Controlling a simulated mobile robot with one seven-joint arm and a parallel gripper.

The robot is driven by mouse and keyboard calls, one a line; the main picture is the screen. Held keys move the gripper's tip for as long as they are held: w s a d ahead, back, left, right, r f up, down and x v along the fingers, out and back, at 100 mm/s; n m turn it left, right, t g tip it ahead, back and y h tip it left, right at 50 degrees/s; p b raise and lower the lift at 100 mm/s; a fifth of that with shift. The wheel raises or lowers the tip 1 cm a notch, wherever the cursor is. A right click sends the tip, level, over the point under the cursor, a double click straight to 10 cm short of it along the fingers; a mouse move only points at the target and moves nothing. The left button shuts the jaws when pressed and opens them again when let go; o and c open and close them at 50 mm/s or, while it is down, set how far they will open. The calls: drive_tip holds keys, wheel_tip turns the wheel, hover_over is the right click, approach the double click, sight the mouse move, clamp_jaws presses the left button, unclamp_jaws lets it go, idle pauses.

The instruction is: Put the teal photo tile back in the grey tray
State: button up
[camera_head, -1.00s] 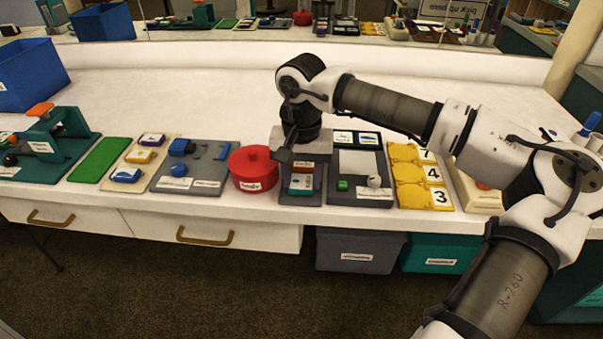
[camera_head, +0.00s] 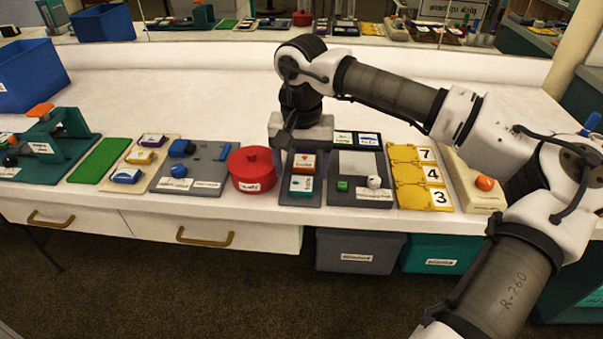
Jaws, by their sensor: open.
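My gripper (camera_head: 286,142) is open and hangs over the back part of a narrow dark grey tray (camera_head: 299,200), hiding that part of it. In front of the gripper, an orange-and-white tile (camera_head: 304,163) lies in the tray. A small tile with a teal face and white edge (camera_head: 301,184) lies in the tray's front part, apart from the gripper. Whether it lies fully flat is too small to tell. Another green-teal tile (camera_head: 343,138) sits at the back of the neighbouring dark board (camera_head: 345,201), beside a blue-and-white tile (camera_head: 368,139).
A red round pot (camera_head: 252,168) stands close left of the tray. Yellow number plates (camera_head: 410,172) lie further right. The white counter (camera_head: 200,95) behind is largely clear.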

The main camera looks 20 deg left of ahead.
wheel_tip(320, 180, up, 11)
drive_tip(key=shift+f, duration=0.15)
idle(0.4)
